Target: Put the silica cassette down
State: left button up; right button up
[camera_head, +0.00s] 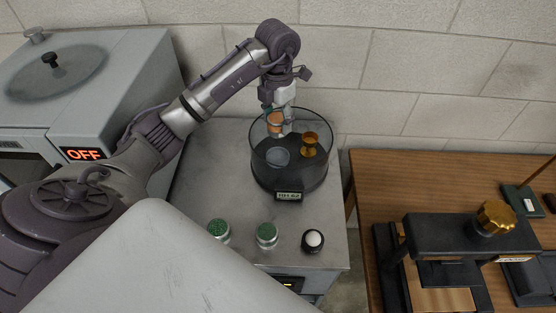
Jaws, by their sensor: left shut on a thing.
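My left gripper (276,115) points down over the back left of a round clear-walled chamber (262,181) with a dark base. It is shut on the silica cassette (275,125), a small round canister showing orange. The cassette appears at or just inside the chamber's rim; whether it touches the floor cannot be told. My right gripper is not in view.
Two green-topped canisters (219,230) (266,235) and a black holder with a white ball-like top (313,241) stand near the grey cabinet top's (210,170) front. A grey machine reading OFF (83,154) is left. A wooden table (385,185) with a black press (450,228) is right.

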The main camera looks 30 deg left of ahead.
pick_arm(q)
jog(key=shift+w+f, duration=0.1)
jog(key=shift+f, duration=0.45)
notch_tip(320, 180, down, 5)
jog(key=shift+p, duration=1)
jog(key=shift+f+p, duration=0.65)
jog(key=shift+f, duration=1.7)
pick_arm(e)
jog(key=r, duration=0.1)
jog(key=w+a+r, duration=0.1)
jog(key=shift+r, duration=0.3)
pick_arm(q)
jog(key=shift+f+b, duration=0.3)
jog(key=shift+b, duration=0.05)
jog(key=o, duration=1.2)
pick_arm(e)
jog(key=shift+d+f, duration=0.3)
